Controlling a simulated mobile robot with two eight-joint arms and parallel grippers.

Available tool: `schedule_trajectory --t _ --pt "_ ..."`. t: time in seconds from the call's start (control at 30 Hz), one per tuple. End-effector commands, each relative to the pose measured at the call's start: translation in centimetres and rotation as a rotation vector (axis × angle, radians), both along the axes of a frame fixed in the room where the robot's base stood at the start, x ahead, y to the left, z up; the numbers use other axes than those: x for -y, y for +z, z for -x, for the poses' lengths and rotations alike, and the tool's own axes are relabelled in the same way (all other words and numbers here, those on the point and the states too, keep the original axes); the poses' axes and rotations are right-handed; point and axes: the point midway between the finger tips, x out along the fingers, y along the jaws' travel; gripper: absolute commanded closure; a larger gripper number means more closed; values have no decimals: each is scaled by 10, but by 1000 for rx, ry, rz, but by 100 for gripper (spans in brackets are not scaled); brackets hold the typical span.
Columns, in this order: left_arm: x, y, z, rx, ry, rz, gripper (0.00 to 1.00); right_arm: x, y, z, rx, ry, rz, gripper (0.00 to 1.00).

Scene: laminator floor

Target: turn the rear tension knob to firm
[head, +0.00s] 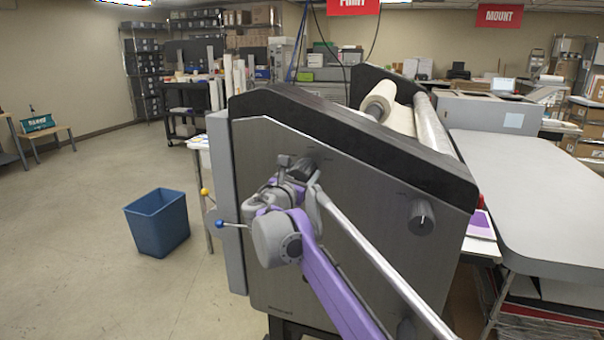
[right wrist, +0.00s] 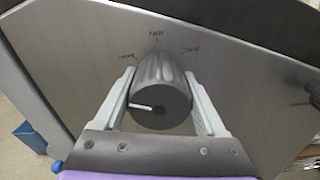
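The rear tension knob (head: 304,168) is a dark grey fluted knob on the laminator's brushed-metal side panel (head: 360,230). In the right wrist view the knob (right wrist: 160,85) fills the space between my fingers, and the white line on its face points left. Three small marks surround it at left, top and right; their lettering is too blurred to read surely. My right gripper (head: 299,171) is at the knob in the head view. In the wrist view its fingers (right wrist: 160,100) stand either side of the knob with narrow gaps, apparently open. My left gripper is not in view.
A second knob (head: 421,216) sits on the same panel, to the right. A grey table (head: 540,190) adjoins the laminator at right. A blue bin (head: 157,222) stands on the open floor at left. A blue-ended lever (head: 222,223) juts out near the panel's left edge.

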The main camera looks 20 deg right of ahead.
Motion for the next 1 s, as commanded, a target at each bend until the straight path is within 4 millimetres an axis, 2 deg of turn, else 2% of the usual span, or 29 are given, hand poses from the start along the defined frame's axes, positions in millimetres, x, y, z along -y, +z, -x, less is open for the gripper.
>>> schedule_trajectory --t 0.03,0.17,0.2,0.57,1.0 --pt "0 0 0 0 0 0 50 0 0 0 0 0 0 56" --pt "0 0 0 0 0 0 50 0 0 0 0 -1 0 79" --pt "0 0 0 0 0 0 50 0 0 0 0 -1 0 82" --pt "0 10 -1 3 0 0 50 0 2 0 41 -1 -61 82" --pt "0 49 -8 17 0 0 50 2 4 1 243 -1 -359 82"
